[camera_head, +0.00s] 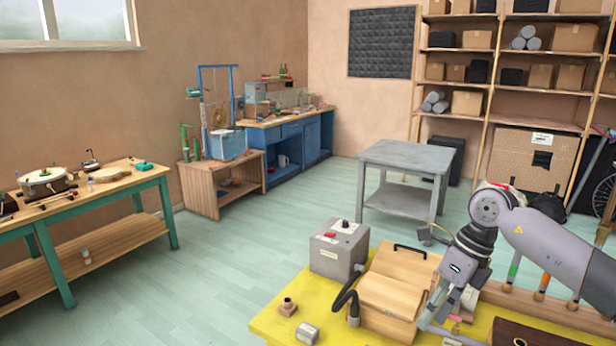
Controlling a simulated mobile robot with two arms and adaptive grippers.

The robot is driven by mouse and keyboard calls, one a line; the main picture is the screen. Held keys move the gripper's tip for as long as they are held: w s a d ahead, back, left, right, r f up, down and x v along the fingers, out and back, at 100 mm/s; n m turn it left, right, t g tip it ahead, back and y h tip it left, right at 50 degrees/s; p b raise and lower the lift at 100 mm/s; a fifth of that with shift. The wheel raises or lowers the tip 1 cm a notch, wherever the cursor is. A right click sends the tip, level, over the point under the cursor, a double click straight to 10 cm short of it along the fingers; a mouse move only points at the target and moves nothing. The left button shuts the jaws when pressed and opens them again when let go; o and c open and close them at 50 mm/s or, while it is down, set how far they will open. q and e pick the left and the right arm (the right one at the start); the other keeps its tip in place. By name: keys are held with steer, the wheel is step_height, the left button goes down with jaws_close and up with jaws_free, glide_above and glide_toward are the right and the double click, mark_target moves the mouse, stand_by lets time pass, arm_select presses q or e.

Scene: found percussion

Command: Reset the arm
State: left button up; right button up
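My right arm (560,243) comes in from the right edge and bends down at a grey joint. My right gripper (440,318) points downward at the right side of a wooden box (398,283) on the yellow table (270,322). Its fingers are partly lost against the wood and the bottom edge, so I cannot tell whether they are open or touching the box. I see nothing clearly held. My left arm and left gripper are out of view.
A grey table (408,158), a green-legged workbench (95,190) and shelves (510,75) stand beyond. The middle floor is clear.

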steer(key=w+a+f+m+t+y, duration=0.2)
steer(key=w+a+f+m+y, duration=0.15)
steer(key=a+f+y, duration=0.35)
steer(key=w+a+f+m+t+y, duration=0.2)
steer(key=a+f+m+y, duration=0.25)
steer(key=a, duration=0.35)
steer(key=s+d+f+m+t+h, duration=0.1)
steer(key=d+f+m+t+h, duration=0.35)
steer(key=f+m, duration=0.65)
steer(key=s+d+f+m+t+h, duration=0.1)
steer(key=d+f+m+t+h, duration=0.3)
steer(key=f+m, duration=0.75)
steer(key=s+d+f+m+g+h+b, duration=0.1)
steer(key=s+d+f+m+g+h, duration=0.15)
steer(key=s+f, duration=0.85)
steer(key=s+d+f+m+g+h, duration=0.1)
steer(key=s+d+f+m+h, duration=0.25)
steer(key=s+f, duration=0.75)
steer(key=s+f+m+g, duration=0.2)
steer(key=s+f, duration=0.4)
steer(key=s, duration=0.8)
steer(key=s+f+m+g+h, duration=0.1)
steer(key=s+f+m+g, duration=0.2)
steer(key=s, duration=1.2)
step_height(320, 180, down, 3)
steer(key=shift+s+d+r+g, duration=0.1)
steer(key=shift+s+d+g, duration=0.15)
steer(key=shift+g, duration=0.95)
